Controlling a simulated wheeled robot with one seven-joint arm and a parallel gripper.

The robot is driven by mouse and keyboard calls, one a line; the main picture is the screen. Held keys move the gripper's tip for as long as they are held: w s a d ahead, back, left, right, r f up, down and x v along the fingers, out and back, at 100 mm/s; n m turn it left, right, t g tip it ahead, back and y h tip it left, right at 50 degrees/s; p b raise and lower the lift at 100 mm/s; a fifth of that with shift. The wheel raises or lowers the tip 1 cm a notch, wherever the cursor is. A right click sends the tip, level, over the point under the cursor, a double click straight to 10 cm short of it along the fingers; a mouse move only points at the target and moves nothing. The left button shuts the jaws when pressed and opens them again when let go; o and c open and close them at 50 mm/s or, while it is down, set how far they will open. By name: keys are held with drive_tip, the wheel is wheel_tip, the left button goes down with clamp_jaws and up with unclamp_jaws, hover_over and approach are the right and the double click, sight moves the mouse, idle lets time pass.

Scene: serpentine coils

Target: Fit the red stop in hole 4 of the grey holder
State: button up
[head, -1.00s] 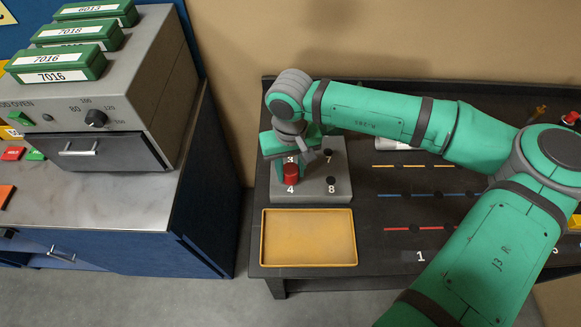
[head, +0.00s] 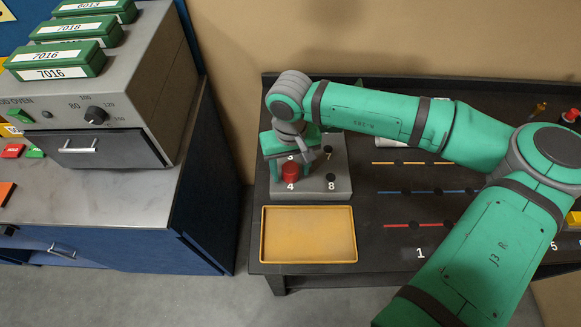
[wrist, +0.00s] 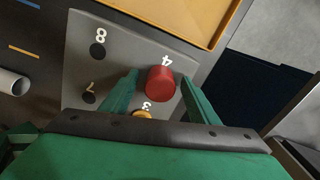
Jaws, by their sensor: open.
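The grey holder (head: 338,189) stands on the dark bench behind the yellow tray, with numbers beside its holes. The red stop (head: 290,172) stands upright at hole 4, low against the holder's top; it also shows in the wrist view (wrist: 160,84). My gripper (head: 289,170) is over the holder with its fingers pointing down. In the wrist view my gripper (wrist: 160,88) is open, one finger on each side of the red stop with gaps visible. A yellow piece (wrist: 143,115) shows at hole 3, partly hidden by my gripper. Holes 7 (wrist: 88,98) and 8 (wrist: 100,51) look empty.
The yellow tray (head: 262,236) in front of the holder is empty. Coloured lines with dark holes run across the bench to the right, under my arm. A white cylinder (wrist: 12,82) lies near the holder. The oven (head: 150,60) stands on a blue cabinet at left.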

wheel_tip(320, 180, up, 11)
drive_tip(key=shift+f, duration=0.1)
idle(0.4)
